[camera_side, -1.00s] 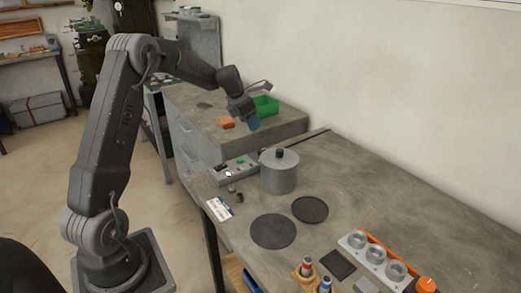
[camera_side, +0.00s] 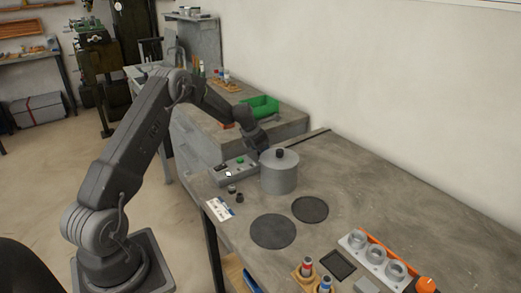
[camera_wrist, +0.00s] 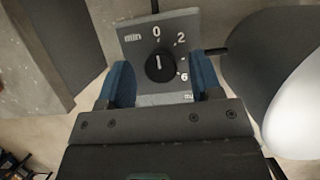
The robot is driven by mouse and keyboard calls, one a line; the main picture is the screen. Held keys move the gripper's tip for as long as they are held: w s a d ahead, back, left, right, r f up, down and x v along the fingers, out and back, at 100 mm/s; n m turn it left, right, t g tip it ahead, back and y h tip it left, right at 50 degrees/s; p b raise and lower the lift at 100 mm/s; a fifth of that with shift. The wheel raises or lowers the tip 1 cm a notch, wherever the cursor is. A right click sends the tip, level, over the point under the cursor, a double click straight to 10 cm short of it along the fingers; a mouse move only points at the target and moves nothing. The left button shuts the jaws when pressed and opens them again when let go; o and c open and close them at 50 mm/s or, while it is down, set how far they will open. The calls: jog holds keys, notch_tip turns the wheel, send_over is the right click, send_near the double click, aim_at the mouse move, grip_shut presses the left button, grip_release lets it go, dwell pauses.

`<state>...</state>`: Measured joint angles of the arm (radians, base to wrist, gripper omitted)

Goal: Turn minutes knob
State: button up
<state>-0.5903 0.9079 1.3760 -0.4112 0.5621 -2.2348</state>
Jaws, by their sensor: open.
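The minutes knob (camera_wrist: 160,66) is a round black dial with a white pointer line aimed at about 0. It sits on a grey panel (camera_wrist: 133,48) marked "min", with 0, 2 and 6 readable in the wrist view. My gripper (camera_wrist: 165,82) is open, with one blue finger on each side of the knob. I cannot tell whether the fingers touch it. In the side view the control box (camera_side: 228,173) is on the bench behind the grey pot, and my gripper (camera_side: 255,153) is low over its far end. The knob is hidden there.
The lidded grey pot (camera_side: 279,177) stands right beside the box and my gripper. A green bin (camera_side: 260,106) is on the cabinet behind. Two dark round mats (camera_side: 273,231) lie in front. A grey holder with rings (camera_side: 375,256) is at the right.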

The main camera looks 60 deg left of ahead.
jog(key=shift+w+f, duration=0.1)
jog(key=shift+f, duration=0.15)
jog(key=c, duration=0.9)
